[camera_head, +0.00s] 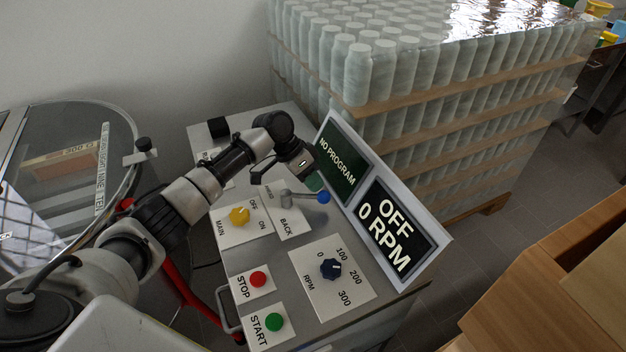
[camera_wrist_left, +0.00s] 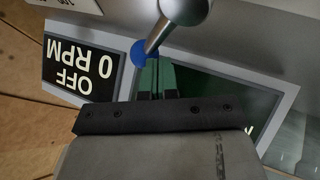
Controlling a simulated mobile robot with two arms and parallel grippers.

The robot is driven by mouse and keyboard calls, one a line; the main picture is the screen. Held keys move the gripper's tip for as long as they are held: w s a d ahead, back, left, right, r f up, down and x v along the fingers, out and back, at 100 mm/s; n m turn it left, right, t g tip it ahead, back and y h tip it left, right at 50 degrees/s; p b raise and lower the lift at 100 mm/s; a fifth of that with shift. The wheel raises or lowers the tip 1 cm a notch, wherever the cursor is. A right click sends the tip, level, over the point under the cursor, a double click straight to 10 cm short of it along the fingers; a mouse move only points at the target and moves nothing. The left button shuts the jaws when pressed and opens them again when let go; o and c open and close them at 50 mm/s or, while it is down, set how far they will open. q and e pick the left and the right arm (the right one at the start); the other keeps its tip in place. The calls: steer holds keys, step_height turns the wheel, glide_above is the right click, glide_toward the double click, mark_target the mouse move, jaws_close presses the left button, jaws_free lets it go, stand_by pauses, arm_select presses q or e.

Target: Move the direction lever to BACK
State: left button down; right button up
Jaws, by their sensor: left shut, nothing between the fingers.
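The direction lever (camera_head: 303,196) is a metal rod with a blue knob (camera_head: 323,197) on the control panel. It leans toward the screens, above a white plate (camera_head: 290,224) marked BACK at its near end. The label at the far end is too small to read surely. My left gripper (camera_head: 314,182) is shut and empty, just beyond the knob. In the left wrist view the lever rod (camera_wrist_left: 178,25) and blue knob (camera_wrist_left: 145,52) show just ahead of the closed fingertips (camera_wrist_left: 156,72). I cannot tell whether they touch. My right gripper is not in view.
The panel has a yellow MAIN knob (camera_head: 239,216), red STOP button (camera_head: 258,279), green START button (camera_head: 274,322) and dark RPM knob (camera_head: 331,268). The screens (camera_head: 398,228) read NO PROGRAM and OFF 0 RPM. A pallet of bottles (camera_head: 420,100) stands behind; a glass-topped tank (camera_head: 70,170) is left.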

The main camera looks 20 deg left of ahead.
arm_select(q)
steer(key=b+v, duration=0.1)
steer(key=v, duration=0.9)
steer(key=shift+a+r+b, duration=0.2)
steer(key=shift+r+b, duration=0.1)
steer(key=shift+r, duration=0.05)
